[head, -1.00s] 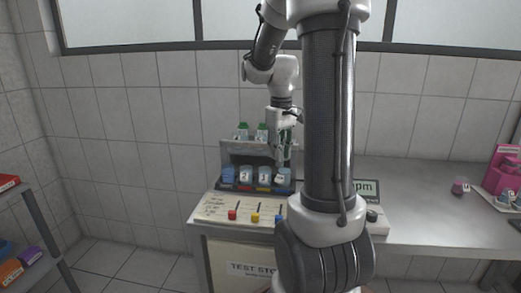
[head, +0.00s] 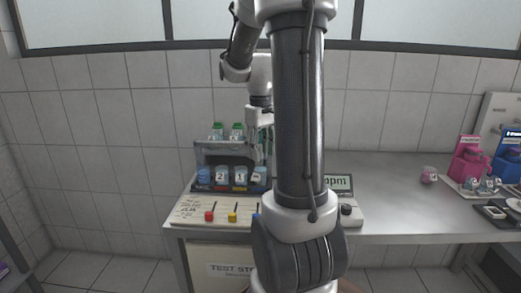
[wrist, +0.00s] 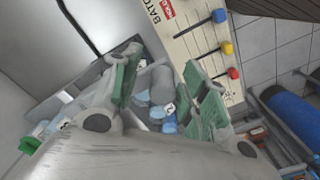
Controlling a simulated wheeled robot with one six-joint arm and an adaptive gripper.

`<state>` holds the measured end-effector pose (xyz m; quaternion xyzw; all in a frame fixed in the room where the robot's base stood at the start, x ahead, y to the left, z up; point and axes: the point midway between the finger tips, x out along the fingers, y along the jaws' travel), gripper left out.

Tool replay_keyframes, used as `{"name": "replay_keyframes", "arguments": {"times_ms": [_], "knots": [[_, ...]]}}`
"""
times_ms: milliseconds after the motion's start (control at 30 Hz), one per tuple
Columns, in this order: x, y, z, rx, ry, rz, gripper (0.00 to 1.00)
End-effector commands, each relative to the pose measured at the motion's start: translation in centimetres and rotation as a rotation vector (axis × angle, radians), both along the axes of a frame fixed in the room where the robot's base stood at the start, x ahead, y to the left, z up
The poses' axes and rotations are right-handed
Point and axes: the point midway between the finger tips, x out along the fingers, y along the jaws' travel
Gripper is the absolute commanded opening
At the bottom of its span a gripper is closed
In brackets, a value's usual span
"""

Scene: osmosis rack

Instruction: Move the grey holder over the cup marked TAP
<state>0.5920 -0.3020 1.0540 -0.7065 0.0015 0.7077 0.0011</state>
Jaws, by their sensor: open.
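My gripper (head: 264,146) hangs above the right end of a row of small cups in the head view, partly hidden by my arm. In the wrist view its green-padded fingers (wrist: 162,92) are open and apart. A grey cylindrical piece (wrist: 162,84), perhaps the grey holder, shows between them; I cannot tell whether either finger touches it. A cup marked 2 (head: 221,175), a cup marked 1 (head: 239,175), a blue cup (head: 204,175) and a further cup (head: 257,174) stand in the rack. I cannot read TAP on any of them.
Green-capped bottles (head: 217,131) stand on the rack's top. A sloped panel with a red knob (head: 209,216) and a yellow knob (head: 232,217) lies in front. A ppm display (head: 339,182) is at right.

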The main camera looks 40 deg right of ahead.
Motion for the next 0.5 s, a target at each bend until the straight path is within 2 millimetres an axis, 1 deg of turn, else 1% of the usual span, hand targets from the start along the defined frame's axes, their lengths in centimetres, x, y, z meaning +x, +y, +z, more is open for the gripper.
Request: {"name": "replay_keyframes", "arguments": {"times_ms": [67,167,500], "knots": [[0.1,0.0,0.3,-0.001,-0.002,0.000,0.44],[0.1,0.0,1.5,-0.001,-0.004,0.000,0.44],[0.1,-0.1,8.8,-0.002,-0.004,0.000,0.44]]}}
